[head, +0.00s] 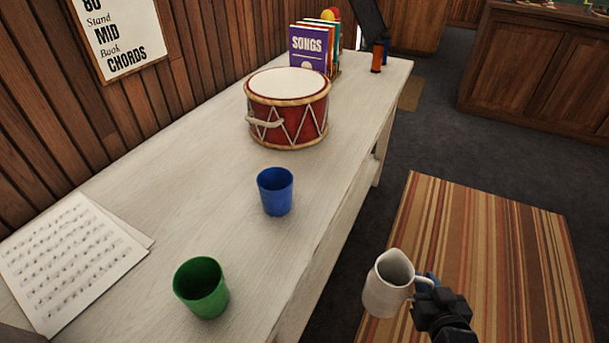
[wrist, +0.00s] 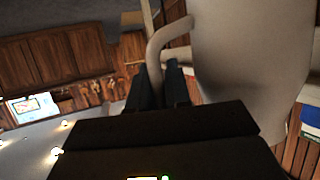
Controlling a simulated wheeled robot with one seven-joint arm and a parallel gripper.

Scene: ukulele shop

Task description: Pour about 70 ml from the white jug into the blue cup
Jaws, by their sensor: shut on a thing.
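The white jug (head: 385,284) is held nearly upright in the air, to the right of the table's front edge and above the striped rug. My gripper (head: 424,292) is shut on its handle, which faces right. In the wrist view the jug (wrist: 250,50) fills the upper right, and my gripper (wrist: 165,80) closes on the handle. What is inside the jug cannot be seen. The blue cup (head: 275,192) stands upright on the table, left of and apart from the jug.
A green cup (head: 201,288) stands nearer on the table (head: 170,190). Sheet music (head: 70,262) lies at left. A red drum (head: 288,110) stands behind the blue cup, with song books (head: 311,48) beyond. The striped rug (head: 490,255) covers floor at right.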

